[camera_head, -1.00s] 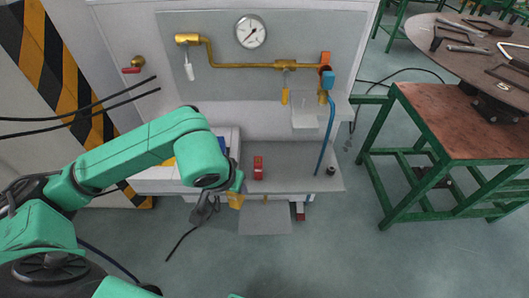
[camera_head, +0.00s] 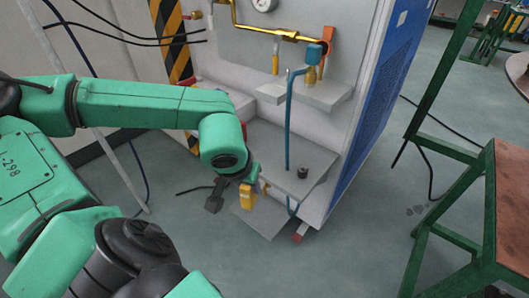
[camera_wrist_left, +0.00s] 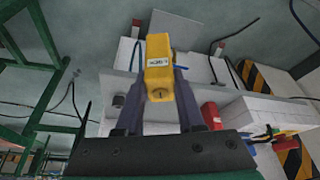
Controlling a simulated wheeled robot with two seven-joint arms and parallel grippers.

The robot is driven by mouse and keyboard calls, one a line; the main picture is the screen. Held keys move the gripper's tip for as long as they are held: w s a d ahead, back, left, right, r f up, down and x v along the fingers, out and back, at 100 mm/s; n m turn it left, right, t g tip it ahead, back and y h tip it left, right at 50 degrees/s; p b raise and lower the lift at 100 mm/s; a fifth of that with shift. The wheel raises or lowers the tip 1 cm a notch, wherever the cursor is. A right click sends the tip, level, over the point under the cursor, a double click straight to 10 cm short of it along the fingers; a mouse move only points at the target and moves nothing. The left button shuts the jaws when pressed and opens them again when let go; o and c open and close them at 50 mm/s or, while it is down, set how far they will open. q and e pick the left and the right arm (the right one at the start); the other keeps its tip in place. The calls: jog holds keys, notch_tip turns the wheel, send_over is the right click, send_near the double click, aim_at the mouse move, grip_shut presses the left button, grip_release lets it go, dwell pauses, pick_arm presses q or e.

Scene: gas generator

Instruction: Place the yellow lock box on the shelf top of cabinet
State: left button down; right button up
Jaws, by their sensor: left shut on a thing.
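The yellow lock box (camera_head: 248,196) is held by my left gripper (camera_head: 250,182) in front of the cabinet's lower shelf. In the left wrist view the yellow lock box (camera_wrist_left: 158,68) sits between the two dark fingers of my left gripper (camera_wrist_left: 156,95), which are shut on it. The grey cabinet (camera_head: 340,115) has a wide lower shelf (camera_head: 285,150) and a small upper ledge (camera_head: 325,95). The box is apart from the shelf, near its front edge in the head view. My arm hides the shelf's left part. My right gripper is not in view.
A dark small cylinder (camera_head: 302,172) stands on the lower shelf near its right front. A red block (camera_wrist_left: 212,115) shows in the left wrist view. A green-legged table (camera_head: 490,210) stands right; floor between is clear.

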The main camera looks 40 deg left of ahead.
pick_arm(q)
jog(key=shift+w+a+f, duration=0.1)
jog(key=shift+w+a, duration=0.75)
jog(key=shift+a, duration=0.05)
jog(key=w+a+p, duration=0.1)
jog(key=w+a, duration=0.1)
jog(key=w, duration=0.2)
jog(key=w+a+p, duration=0.1)
jog(key=w+a, duration=0.1)
jog(key=w, duration=0.3)
jog(key=w+a, duration=0.2)
jog(key=w, duration=0.3)
jog(key=shift+r+p, duration=0.2)
jog(key=shift+p, duration=0.2)
jog(key=shift+x, duration=0.8)
jog(key=shift+w+a+f, duration=0.1)
jog(key=shift+a+f, duration=0.05)
jog(key=shift+f, duration=0.1)
jog(key=shift+r, duration=0.1)
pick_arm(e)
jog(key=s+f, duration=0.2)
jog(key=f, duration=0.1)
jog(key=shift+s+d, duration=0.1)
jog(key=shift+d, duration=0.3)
pick_arm(q)
jog(key=c, duration=0.5)
grip_release()
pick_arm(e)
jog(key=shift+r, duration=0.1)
